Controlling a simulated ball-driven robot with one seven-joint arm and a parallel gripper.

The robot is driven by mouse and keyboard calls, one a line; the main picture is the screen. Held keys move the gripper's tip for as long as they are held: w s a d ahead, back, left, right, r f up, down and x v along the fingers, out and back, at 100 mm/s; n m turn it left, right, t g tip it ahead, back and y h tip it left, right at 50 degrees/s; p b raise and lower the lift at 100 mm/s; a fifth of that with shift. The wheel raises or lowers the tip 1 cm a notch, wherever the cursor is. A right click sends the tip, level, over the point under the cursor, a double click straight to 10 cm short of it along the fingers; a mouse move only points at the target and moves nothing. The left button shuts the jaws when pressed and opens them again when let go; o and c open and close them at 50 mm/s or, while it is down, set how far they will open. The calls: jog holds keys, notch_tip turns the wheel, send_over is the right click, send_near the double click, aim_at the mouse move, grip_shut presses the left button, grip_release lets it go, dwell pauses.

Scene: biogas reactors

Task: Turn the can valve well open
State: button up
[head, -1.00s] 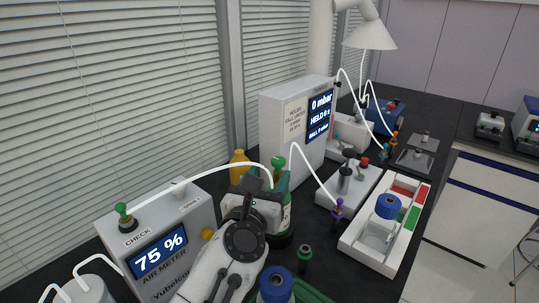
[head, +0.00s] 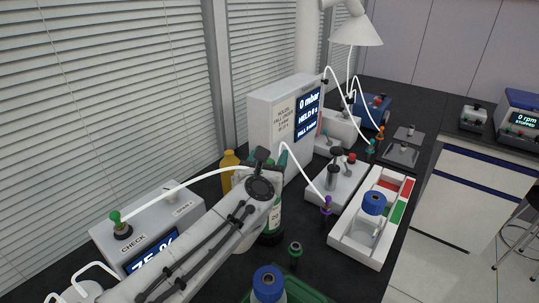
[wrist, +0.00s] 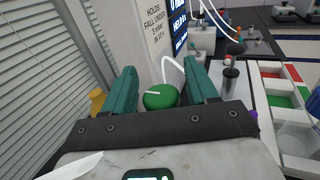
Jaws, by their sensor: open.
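The can valve shows in the wrist view as a round green knob (wrist: 160,97) with a white mark across its top. My gripper (wrist: 162,72) is open, with one teal finger to the left and one to the right of the knob. A gap shows on each side, and I cannot tell whether the fingertips are level with it. In the head view the can (head: 274,217), green with a pale label, stands upright on the dark bench, partly hidden behind my arm. My wrist hides the valve there.
A grey air meter (head: 148,236) stands at the left, with a white tube running to the can area. A white pressure box (head: 272,124) reads 0 mbar behind the can. A yellow bottle (head: 229,166) is close left; a white tray (head: 357,250) holding a blue-capped bottle (head: 373,204) is right.

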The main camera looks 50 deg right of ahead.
jog(key=c, duration=1)
